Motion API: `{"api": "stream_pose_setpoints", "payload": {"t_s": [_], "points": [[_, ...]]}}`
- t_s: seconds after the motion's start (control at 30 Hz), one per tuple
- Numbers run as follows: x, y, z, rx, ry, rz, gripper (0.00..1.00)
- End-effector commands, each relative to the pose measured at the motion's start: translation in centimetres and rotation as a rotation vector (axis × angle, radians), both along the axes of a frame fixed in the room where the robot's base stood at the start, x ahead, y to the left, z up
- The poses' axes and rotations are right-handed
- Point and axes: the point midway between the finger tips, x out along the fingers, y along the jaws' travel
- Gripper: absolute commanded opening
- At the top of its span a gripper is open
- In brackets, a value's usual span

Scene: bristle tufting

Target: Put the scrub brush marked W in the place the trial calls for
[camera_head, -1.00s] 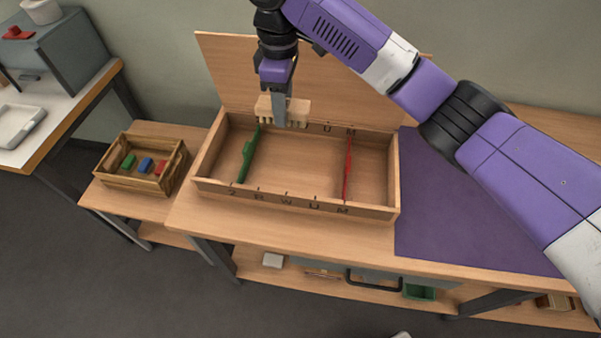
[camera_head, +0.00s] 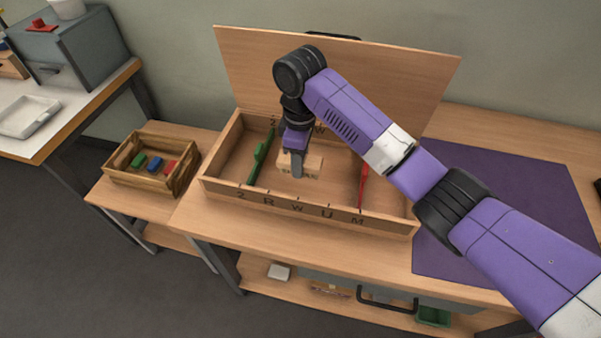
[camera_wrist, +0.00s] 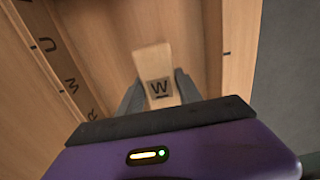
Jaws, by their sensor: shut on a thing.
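My gripper (camera_head: 297,170) is shut on the pale wooden scrub brush (camera_head: 313,163) inside the wooden box (camera_head: 210,183). In the wrist view the brush (camera_wrist: 153,62) shows a black W on its top between my two fingers (camera_wrist: 158,92). The box's front rim carries the marks 2, R, W, U and M. The brush is between a green divider (camera_head: 260,160) on the left and a red divider (camera_head: 363,184) on the right. I cannot tell whether the brush touches the box floor.
A wooden crate (camera_head: 113,175) with small coloured blocks stands to the left. A raised wooden panel (camera_head: 400,75) stands behind the box. A purple mat (camera_head: 500,190) lies to the right, partly under my arm. The box floor right of the brush looks clear.

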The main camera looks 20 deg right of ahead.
Motion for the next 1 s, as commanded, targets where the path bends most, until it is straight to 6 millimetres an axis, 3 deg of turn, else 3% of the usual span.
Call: {"api": "stream_pose_setpoints", "payload": {"t_s": [0.17, 0.43, 0.83, 0.87, 0.93, 1.0], "points": [[0.0, 0.0, -1.0, -0.001, 0.001, 0.000, 0.00], [-0.1, -0.1, -4.5, -0.001, 0.002, -0.001, 0.00], [0.0, 0.0, -5.1, 0.000, 0.000, -0.001, 0.00], [0.0, 0.0, -5.1, -0.001, -0.001, -0.001, 0.45], [0.0, 0.0, -5.1, -0.001, -0.001, 0.000, 0.59], [0.0, 0.0, -5.1, -0.001, -0.001, 0.000, 0.63]]}}
